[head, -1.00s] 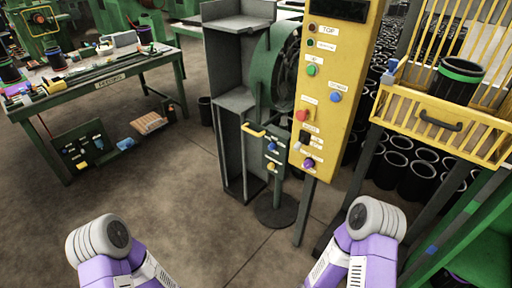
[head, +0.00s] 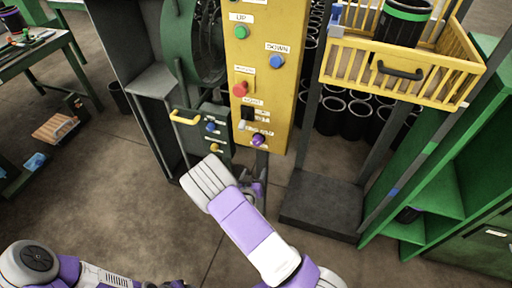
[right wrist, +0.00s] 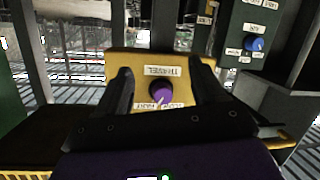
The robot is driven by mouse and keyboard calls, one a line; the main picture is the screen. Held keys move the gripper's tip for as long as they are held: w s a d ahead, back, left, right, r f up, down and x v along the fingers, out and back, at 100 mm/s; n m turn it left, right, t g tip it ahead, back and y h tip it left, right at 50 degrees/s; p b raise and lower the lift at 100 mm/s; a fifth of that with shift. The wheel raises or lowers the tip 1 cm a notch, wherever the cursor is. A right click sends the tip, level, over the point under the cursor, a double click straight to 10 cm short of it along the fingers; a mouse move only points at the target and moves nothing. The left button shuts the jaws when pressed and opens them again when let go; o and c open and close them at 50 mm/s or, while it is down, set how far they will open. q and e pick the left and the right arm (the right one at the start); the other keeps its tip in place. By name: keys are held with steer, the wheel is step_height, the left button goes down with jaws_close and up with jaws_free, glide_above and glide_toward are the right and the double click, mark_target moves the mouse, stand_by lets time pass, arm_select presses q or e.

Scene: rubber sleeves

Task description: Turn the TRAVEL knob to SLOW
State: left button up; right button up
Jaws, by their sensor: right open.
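The TRAVEL knob is a purple round knob (head: 257,140) low on the yellow control panel (head: 262,95). In the right wrist view the knob (right wrist: 161,93) sits under a label reading TRAVEL, with small labels below it that are hard to read. A pale mark shows on the knob; its exact setting is unclear. My right gripper (head: 258,187) is just below the panel, partly hidden by its arm. In the right wrist view the gripper (right wrist: 161,76) is open, its fingers either side of the knob with gaps. My left gripper (head: 172,284) barely shows at the bottom edge.
A red button (head: 240,89) and a black switch (head: 247,113) are above the knob. A green box with a blue knob (head: 210,126) and a yellow handle (head: 185,118) stands left. A yellow basket (head: 400,72) is at right. Floor in front is clear.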

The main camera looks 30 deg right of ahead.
mark_target(257, 144)
step_height(257, 144, up, 7)
steer(key=w+t+h, duration=0.2)
steer(key=w+h, duration=0.1)
steer(key=shift+m, duration=0.3)
steer(key=x, duration=0.2)
steer(key=b+x, duration=0.1)
steer(key=x, duration=0.4)
steer(key=shift+d+f, duration=0.25)
steer(key=shift+c, duration=0.2)
steer(key=c, duration=1)
